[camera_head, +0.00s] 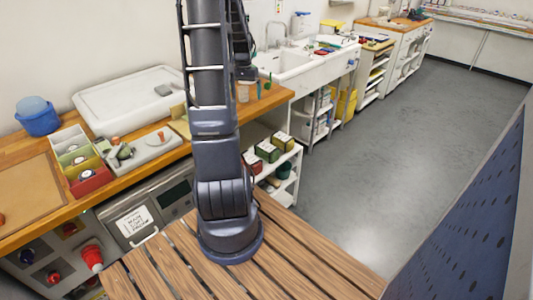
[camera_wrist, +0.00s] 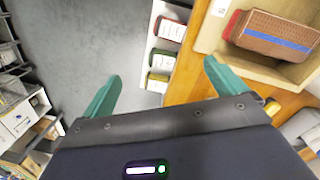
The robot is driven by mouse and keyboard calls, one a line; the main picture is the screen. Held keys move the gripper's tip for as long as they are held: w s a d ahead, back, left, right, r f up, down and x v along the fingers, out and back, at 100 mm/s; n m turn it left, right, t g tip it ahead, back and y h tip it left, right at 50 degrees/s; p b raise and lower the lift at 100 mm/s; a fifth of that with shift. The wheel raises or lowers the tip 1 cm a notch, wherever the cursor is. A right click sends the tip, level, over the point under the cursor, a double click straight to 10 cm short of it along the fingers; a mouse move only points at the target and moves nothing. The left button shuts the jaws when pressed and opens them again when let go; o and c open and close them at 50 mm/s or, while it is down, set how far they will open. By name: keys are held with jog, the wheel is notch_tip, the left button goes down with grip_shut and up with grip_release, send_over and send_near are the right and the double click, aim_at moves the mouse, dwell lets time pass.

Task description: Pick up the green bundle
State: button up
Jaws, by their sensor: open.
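The green bundle (camera_head: 267,151) sits on the top of a low white shelf unit in the head view, between a red bundle (camera_head: 252,161) and a yellow one (camera_head: 283,140). Each has a pale label on top. In the wrist view the green bundle (camera_wrist: 163,58) lies ahead of my gripper (camera_wrist: 162,72), between the red and yellow bundles. My gripper is open, with its two teal fingers apart and nothing between them. The fingers appear clear of the bundles. My gripper is not clearly seen in the head view, where my arm covers the middle.
A wooden counter (camera_head: 20,232) runs along the wall, with a white basin (camera_head: 130,98) and small boxes. In the wrist view a brown block with a blue stripe (camera_wrist: 275,34) lies in a beige tray at right. Grey floor (camera_head: 400,130) is open right of the shelves.

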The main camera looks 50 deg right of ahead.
jog(key=s+d+f+m+g+y, duration=0.1)
jog(key=s+d+f+m, duration=0.1)
jog(key=s+d+f, duration=0.4)
jog(key=s+d+f+m, duration=0.2)
jog(key=s+d+f, duration=0.1)
jog(key=d+f, duration=0.55)
jog(key=m+t+h, duration=0.1)
jog(key=m+t, duration=0.3)
jog(key=m, duration=1.5)
send_near(267, 147)
jog(key=f, duration=0.3)
jog(key=w+f, duration=0.1)
jog(key=f, duration=0.2)
jog(key=shift+w, duration=0.15)
jog(key=shift+w+a+f, duration=0.1)
jog(key=shift+w+f, duration=0.1)
jog(key=shift+f, duration=1)
jog(key=shift+w+f, duration=0.2)
jog(key=shift+f, duration=1)
jog(key=c, duration=1.2)
jog(key=shift+c, duration=0.2)
